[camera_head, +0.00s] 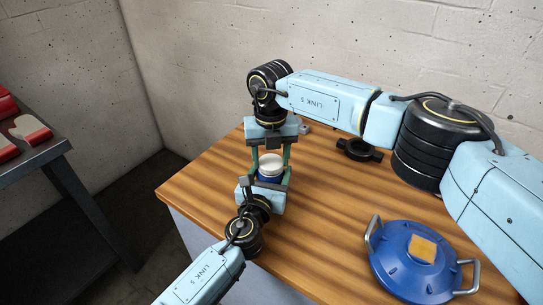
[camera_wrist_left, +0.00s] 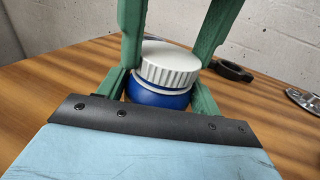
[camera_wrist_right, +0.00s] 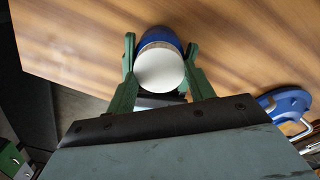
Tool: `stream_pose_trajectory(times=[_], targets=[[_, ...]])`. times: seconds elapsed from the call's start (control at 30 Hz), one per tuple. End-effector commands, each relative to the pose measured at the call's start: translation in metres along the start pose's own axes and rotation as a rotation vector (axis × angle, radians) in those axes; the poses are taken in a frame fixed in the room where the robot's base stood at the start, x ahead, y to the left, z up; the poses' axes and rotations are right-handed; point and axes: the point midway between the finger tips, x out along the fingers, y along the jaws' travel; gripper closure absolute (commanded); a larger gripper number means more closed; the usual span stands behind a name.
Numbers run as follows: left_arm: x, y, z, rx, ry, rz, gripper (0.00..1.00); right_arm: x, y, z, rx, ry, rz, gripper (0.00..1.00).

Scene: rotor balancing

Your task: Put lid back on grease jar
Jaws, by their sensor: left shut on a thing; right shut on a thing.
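The blue grease jar (camera_head: 270,178) stands upright near the table's left side. My left gripper (camera_wrist_left: 163,92) is shut around its blue body (camera_wrist_left: 157,97). The white ribbed lid (camera_wrist_left: 170,65) sits over the jar's mouth, looking slightly tilted in the left wrist view. My right gripper (camera_wrist_right: 160,62) is shut on the lid, which shows as a white disc (camera_wrist_right: 159,70) with the blue jar behind it. In the head view the lid (camera_head: 270,161) lies between both grippers' green fingers. I cannot tell whether the lid is fully seated.
A blue round cover with two metal handles and an orange patch (camera_head: 409,262) lies at the table's front right. A black ring-shaped part (camera_head: 359,150) lies at the back. A dark side table (camera_head: 45,152) with red items stands at the left. The wooden table's middle (camera_head: 325,205) is clear.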

Motion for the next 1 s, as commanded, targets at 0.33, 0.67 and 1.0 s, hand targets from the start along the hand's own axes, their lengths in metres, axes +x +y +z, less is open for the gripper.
stream_pose_trajectory(times=[0.33,0.67,1.0], targets=[[-0.0002,0.0007,-0.0015,0.000,0.003,0.002,0.99,-0.0007,0.0022,0.0009,0.678,0.000,0.002,0.68],[-0.0002,0.0009,-0.0016,0.000,0.003,0.002,0.99,-0.0003,0.0034,0.0026,1.333,0.000,0.003,0.68],[-0.0002,0.0010,-0.0017,0.000,0.003,0.002,0.99,0.0001,0.0037,0.0043,1.950,0.001,0.004,0.68]])
